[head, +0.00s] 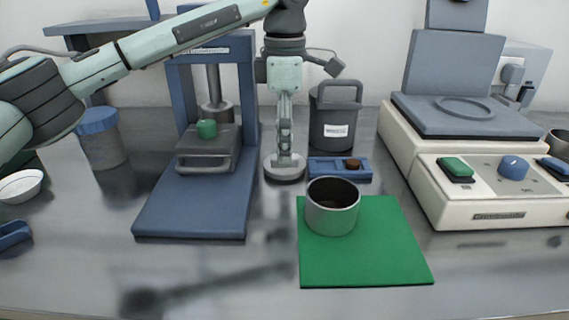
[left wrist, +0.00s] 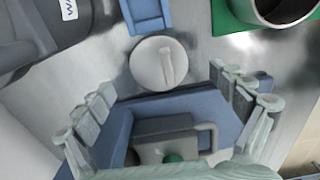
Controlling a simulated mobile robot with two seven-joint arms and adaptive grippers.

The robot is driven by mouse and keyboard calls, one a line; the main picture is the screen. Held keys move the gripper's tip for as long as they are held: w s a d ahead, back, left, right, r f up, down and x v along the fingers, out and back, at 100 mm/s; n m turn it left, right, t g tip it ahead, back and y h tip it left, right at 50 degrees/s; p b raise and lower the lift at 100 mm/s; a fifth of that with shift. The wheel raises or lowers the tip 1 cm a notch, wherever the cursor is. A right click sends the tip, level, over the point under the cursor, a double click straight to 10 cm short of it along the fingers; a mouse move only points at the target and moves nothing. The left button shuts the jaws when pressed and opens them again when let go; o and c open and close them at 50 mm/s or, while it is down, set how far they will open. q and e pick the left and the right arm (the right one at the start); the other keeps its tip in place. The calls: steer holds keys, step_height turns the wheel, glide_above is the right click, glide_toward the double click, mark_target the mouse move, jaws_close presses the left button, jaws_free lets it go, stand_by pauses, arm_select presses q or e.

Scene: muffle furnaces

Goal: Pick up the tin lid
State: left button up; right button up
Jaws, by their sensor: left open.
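The tin lid (head: 284,175) is a round grey disc lying on the metal bench, left of the green mat. In the left wrist view the lid (left wrist: 148,68) shows a narrow raised grip across its middle. My left gripper (head: 285,150) points down over the lid in the head view. In the left wrist view the left gripper (left wrist: 160,110) has its fingers spread wide and empty, with the lid ahead between and beyond them. The open grey tin (head: 332,218) stands upright on the green mat (head: 375,265); the tin's rim (left wrist: 255,14) shows at the wrist view's top right.
A blue press (head: 190,210) with a green-knobbed block stands close left of the lid. A small blue tray (head: 318,172) and a dark lidded canister (head: 332,110) stand behind right. A cream instrument (head: 480,205) is at right. The front bench is clear.

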arm_select(q)
step_height(320, 180, down, 4)
steer(key=shift+w+r, duration=0.1)
steer(key=shift+r, duration=0.15)
steer(key=c, duration=1.2)
steer(key=shift+o, duration=0.2)
steer(key=shift+r, duration=0.2)
